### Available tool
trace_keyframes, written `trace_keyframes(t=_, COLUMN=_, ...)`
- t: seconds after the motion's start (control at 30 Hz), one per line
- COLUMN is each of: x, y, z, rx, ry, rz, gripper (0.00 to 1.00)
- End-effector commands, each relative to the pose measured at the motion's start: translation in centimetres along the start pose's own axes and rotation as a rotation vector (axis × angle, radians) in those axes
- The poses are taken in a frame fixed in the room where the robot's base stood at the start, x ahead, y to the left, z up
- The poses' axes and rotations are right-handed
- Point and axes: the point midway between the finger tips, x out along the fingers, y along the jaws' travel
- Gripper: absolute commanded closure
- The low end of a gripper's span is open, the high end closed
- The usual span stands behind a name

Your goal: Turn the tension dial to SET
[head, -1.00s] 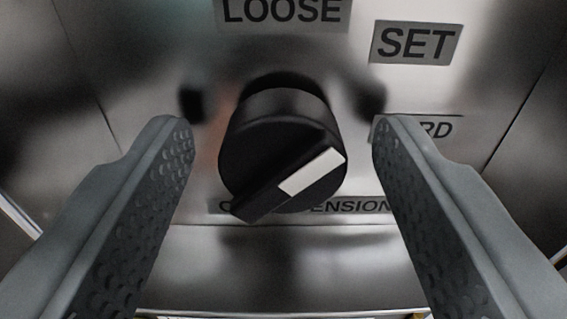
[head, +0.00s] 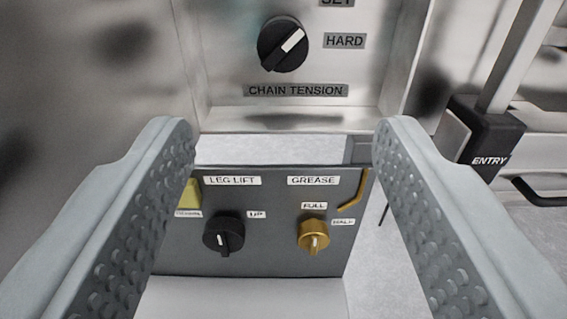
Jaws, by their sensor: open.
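The tension dial (head: 283,44) is a black round knob with a raised grip and a white mark. It sits on a steel panel near the top of the view, above the CHAIN TENSION label (head: 296,90). Its white mark points up and right, roughly toward the SET label (head: 337,3), which the top edge cuts. LOOSE is out of view. My gripper (head: 283,125) is open and empty. Its fingers are apart from the dial, which shows beyond and above the gap between the tips.
A dark lower panel (head: 275,262) carries a black LEG LIFT knob (head: 224,234) and a brass GREASE knob (head: 313,236). A yellow part (head: 189,194) is partly hidden by my left finger. A black ENTRY block (head: 487,135) with steel bars stands at right.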

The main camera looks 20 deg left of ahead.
Motion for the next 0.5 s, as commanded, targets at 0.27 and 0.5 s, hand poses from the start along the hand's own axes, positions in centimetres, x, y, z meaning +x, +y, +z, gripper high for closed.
trace_keyframes(t=0.27, x=-3.0, y=0.0, z=0.0, rx=0.0, ry=0.001, rz=0.0, gripper=0.43)
trace_keyframes(t=0.5, x=-3.4, y=0.0, z=0.0, rx=0.0, ry=0.0, rz=-0.001, gripper=0.43)
